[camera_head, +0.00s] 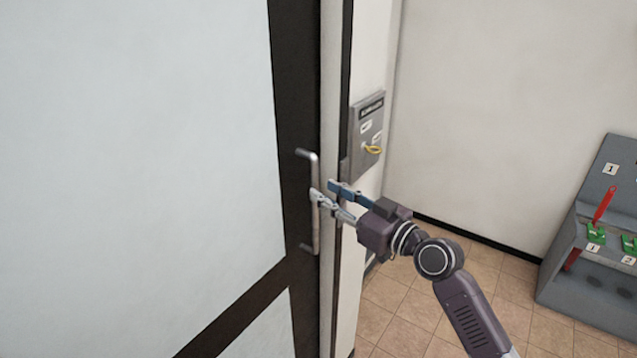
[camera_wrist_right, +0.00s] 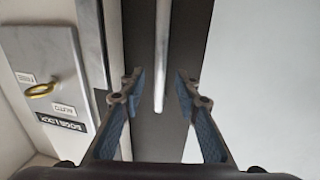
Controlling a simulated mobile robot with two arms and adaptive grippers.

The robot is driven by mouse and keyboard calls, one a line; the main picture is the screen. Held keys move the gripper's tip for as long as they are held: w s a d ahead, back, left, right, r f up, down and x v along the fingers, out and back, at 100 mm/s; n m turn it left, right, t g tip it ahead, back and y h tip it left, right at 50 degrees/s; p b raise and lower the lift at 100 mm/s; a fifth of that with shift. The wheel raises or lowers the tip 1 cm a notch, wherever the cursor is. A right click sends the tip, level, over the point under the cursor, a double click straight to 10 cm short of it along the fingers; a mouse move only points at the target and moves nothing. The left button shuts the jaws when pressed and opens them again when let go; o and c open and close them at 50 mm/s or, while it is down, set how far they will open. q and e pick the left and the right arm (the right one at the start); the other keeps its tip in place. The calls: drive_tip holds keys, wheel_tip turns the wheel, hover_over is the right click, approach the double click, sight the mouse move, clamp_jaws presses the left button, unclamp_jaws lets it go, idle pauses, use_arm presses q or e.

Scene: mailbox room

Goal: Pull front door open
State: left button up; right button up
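The front door (camera_head: 140,140) has a pale panel in a dark frame and fills the left of the head view. It looks shut or nearly so. Its vertical metal handle (camera_head: 315,232) is on the dark strip near the door's right edge and also shows in the right wrist view (camera_wrist_right: 162,50). My right gripper (camera_head: 323,192) is at the handle's mid-height. In the right wrist view its two fingers (camera_wrist_right: 157,88) are apart, with the handle bar lined up between them. Neither finger clearly touches the bar. My left gripper is out of view.
A grey wall plate (camera_head: 367,130) with a yellow key (camera_head: 373,149) is just right of the door frame. A grey console (camera_head: 588,250) with a red lever (camera_head: 604,204) stands at the right. Tiled floor (camera_head: 410,310) between looks clear.

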sight(318, 188)
drive_tip(key=shift+p+x, duration=0.5)
drive_tip(key=shift+x, duration=1.8)
clamp_jaws()
